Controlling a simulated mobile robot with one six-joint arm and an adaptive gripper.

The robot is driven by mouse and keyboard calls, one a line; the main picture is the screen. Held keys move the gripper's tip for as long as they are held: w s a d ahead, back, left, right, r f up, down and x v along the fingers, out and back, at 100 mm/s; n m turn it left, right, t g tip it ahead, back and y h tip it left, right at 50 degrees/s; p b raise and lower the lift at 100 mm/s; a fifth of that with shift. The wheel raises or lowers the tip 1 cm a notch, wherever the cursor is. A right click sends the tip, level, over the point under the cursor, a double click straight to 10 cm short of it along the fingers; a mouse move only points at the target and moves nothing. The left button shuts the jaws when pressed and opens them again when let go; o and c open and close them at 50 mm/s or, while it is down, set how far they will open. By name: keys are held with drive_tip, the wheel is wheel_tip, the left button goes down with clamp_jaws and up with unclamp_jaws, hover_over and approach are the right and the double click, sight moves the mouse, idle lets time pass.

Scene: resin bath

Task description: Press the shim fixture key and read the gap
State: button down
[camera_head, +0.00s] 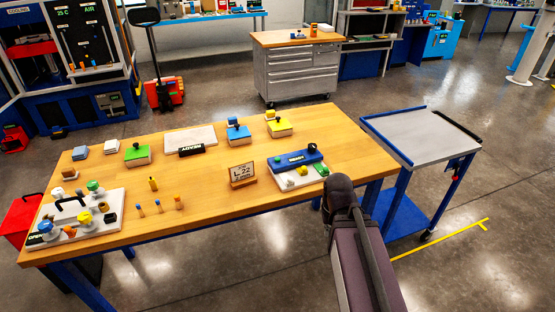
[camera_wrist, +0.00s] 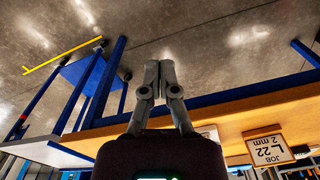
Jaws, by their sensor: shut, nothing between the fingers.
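A white plate (camera_head: 287,184) with a blue block (camera_head: 297,158), a dark knob and small green parts sits at the table's right end. A label on the block seems to read READY. I cannot tell for sure whether this is the shim fixture, and no gap reading is legible. A job card (camera_head: 242,173) stands left of it; in the wrist view the card (camera_wrist: 269,149) appears upside down and reads JOB L 22, 2 mm. My gripper (camera_wrist: 159,72) is shut and empty, over the floor by the table edge. In the head view my arm mostly hides its fingers.
The wooden table (camera_head: 215,203) also bears a pale plate (camera_head: 190,138) with a READY label, several coloured blocks, small pegs and a white tray (camera_head: 110,222) at left. A grey cart (camera_head: 420,136) stands close at right. Floor lies open in front.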

wheel_tip(320, 180, up, 10)
drive_tip(key=m+t+y+p, duration=0.4)
drive_tip(key=t, duration=0.4)
hover_over(278, 159)
drive_tip(key=shift+s+a+f, duration=0.1)
drive_tip(key=shift+a+f, duration=0.05)
drive_tip(key=shift+f, duration=0.1)
wheel_tip(278, 159, down, 9)
drive_tip(key=b, duration=0.8)
drive_tip(key=shift+b, duration=0.4)
idle(0.6)
drive_tip(key=shift+f+b, duration=0.25)
drive_tip(key=shift+b, duration=0.2)
